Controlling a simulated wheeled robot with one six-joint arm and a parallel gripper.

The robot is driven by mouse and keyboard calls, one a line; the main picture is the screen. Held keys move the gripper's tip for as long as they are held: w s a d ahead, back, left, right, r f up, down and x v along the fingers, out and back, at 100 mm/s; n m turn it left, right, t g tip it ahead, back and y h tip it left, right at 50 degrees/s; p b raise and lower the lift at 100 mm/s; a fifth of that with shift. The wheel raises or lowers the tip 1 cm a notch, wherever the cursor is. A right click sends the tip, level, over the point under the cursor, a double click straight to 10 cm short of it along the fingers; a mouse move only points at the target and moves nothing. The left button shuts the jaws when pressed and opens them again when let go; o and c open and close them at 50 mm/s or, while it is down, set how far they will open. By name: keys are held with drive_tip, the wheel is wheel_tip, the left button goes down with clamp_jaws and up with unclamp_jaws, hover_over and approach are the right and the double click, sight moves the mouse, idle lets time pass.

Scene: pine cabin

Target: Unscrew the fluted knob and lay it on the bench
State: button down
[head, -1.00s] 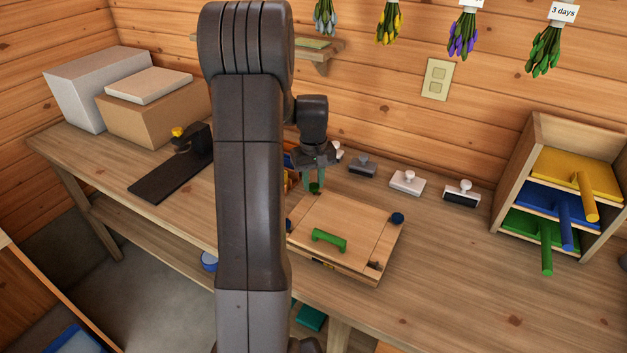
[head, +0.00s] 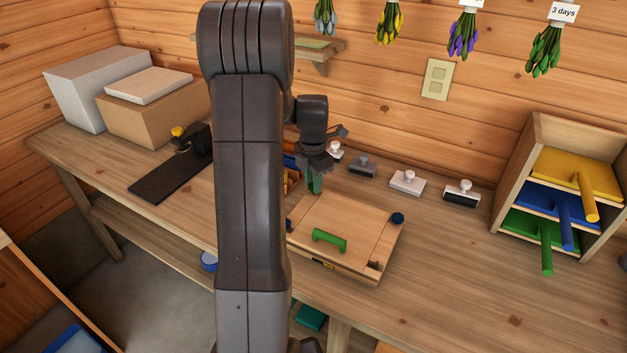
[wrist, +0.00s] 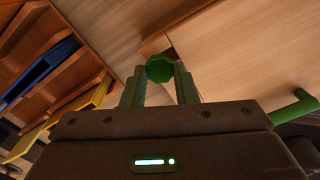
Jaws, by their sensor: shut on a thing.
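The fluted knob (wrist: 160,68) is green and sits between my gripper's two green fingers in the wrist view. My gripper (wrist: 160,82) is shut on it. In the head view my gripper (head: 314,184) is at the far left corner of the flat wooden press (head: 345,222), and the knob is hidden behind the fingers. Whether the knob is still on its stud cannot be told. The press has a green handle (head: 329,240) on its lid and a blue knob (head: 397,218) at its right corner. The bench (head: 450,270) is under it.
Several stamps stand behind the press, one white-handled (head: 408,183). A divided wooden holder (wrist: 50,62) is close to my gripper. A shelf unit (head: 508,180) with coloured trays stands at right. The bench right of the press is clear.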

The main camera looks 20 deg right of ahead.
drive_tip(key=shift+r+p, duration=1.85)
drive_tip(key=shift+r, duration=0.75)
